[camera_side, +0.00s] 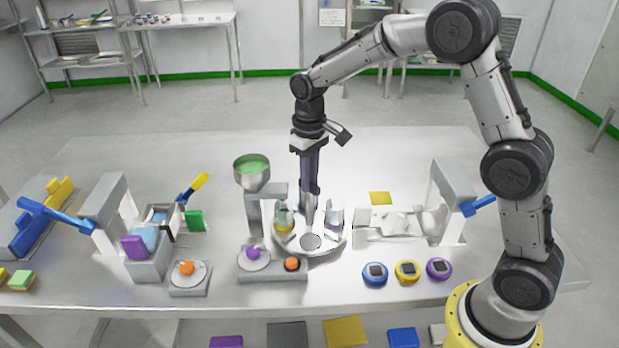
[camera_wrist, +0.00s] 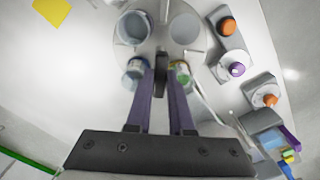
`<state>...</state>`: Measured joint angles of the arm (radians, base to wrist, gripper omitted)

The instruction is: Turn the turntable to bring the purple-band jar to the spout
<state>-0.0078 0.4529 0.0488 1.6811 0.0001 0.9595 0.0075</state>
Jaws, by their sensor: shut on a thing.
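The round, light grey turntable (camera_side: 318,250) stands at the middle of the table; its plate also shows in the wrist view (camera_wrist: 160,37). The purple-band jar (camera_side: 334,222) sits on its right side; a jar there in the wrist view (camera_wrist: 133,27) has no clear band. A yellow-band jar (camera_side: 284,220) sits at the left, by the spout column below the hopper (camera_side: 252,170) with green contents. My gripper (camera_side: 309,222) points down and is shut on the turntable's dark centre handle (camera_wrist: 162,62). Its fingers partly hide two jars in the wrist view.
A control block (camera_side: 272,273) with purple and orange knobs lies in front of the turntable. Blue, yellow and purple round buttons (camera_side: 407,272) stand to the right. Stations with blue levers flank it at left (camera_side: 105,205) and right (camera_side: 447,205).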

